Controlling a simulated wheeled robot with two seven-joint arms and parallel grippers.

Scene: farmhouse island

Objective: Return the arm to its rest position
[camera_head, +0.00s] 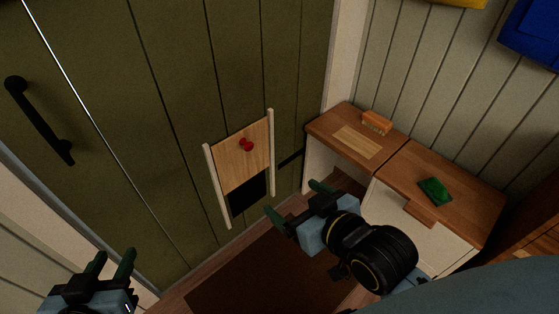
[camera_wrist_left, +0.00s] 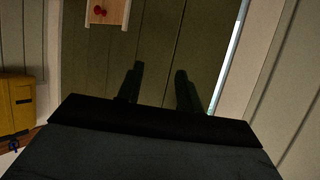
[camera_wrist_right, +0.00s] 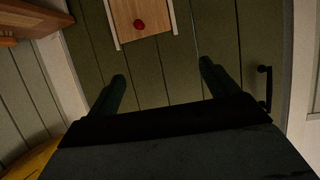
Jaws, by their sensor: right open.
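My right gripper (camera_head: 296,202) is open and empty, in front of the green plank door and left of the low wooden-topped cabinet. Its two dark fingers also show apart in the right wrist view (camera_wrist_right: 162,85), with nothing between them. My left gripper (camera_head: 117,256) is at the bottom left of the head view. Its fingers stand apart and empty, and they show the same way in the left wrist view (camera_wrist_left: 160,82). Neither gripper touches anything that I can see.
A wooden flap with a red knob (camera_head: 246,145) sits in a pale frame on the green door (camera_head: 165,120), with a dark opening below it. The door has a black handle (camera_head: 40,122). An orange-brown block (camera_head: 377,122) and a green item (camera_head: 435,191) lie on the cabinet top (camera_head: 465,195).

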